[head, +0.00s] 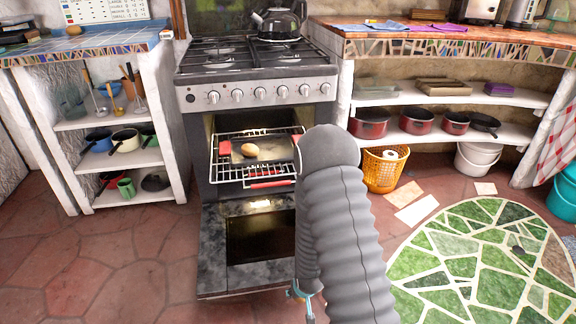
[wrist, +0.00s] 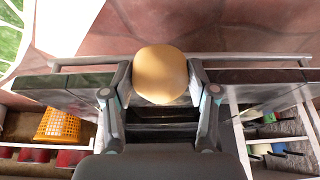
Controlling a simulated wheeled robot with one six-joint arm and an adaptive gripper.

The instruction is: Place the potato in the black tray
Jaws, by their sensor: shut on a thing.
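My gripper (wrist: 160,82) is shut on a smooth yellow-tan rounded thing, which looks like the potato (wrist: 160,70), in the wrist view. In the head view my grey arm hides most of the gripper and the held thing; only a small part shows low beside the arm. A dark flat tray (head: 276,152) lies on the pulled-out wire rack of the open oven.
The oven door (head: 215,245) hangs open, low in front of the oven. An orange basket (head: 384,172) stands right of the oven; it also shows in the wrist view (wrist: 58,127). Shelves with pots flank the oven. A green mosaic (head: 470,267) covers the floor at right.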

